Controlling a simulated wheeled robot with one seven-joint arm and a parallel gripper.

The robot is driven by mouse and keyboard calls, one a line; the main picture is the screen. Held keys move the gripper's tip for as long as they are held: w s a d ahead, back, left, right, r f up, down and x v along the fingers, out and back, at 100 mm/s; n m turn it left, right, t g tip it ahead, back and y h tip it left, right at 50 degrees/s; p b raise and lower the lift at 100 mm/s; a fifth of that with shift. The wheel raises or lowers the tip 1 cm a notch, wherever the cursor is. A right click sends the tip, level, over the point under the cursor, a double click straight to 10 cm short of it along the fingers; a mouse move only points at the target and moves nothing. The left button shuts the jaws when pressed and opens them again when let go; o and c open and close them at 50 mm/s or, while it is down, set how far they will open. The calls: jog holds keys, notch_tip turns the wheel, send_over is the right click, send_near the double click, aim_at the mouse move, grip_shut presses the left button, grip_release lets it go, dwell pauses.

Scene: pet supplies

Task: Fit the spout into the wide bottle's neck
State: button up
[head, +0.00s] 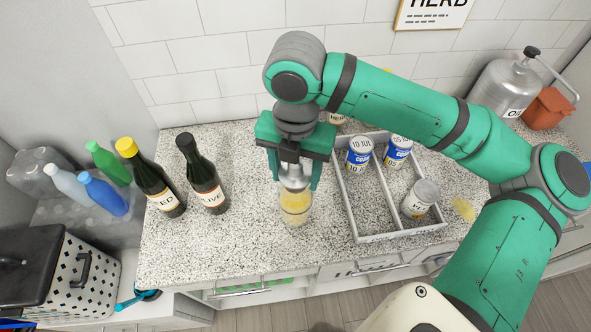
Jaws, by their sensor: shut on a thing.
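My gripper (295,178) points straight down over the counter, its two green fingers shut on a grey metallic piece, which looks like the spout (296,174). Directly below it stands a wide, clear bottle (295,207) with pale yellow contents, upright on the counter. The spout lines up with the bottle's top from this view. The fingers and the spout hide the neck, so I cannot tell whether the spout is in it, touching it or just above it.
A white divided tray (352,212) holding blue-and-white cans (358,152) and a labelled jar (420,198) stands close on the right. Two dark bottles (205,178), one yellow-capped, stand left. The speckled counter (240,245) is clear in front. A tiled wall (220,80) is behind.

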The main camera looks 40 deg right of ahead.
jog(key=shift+f, duration=0.65)
jog(key=o, duration=1.1)
notch_tip(320, 180, up, 11)
jog(key=shift+f, duration=0.1)
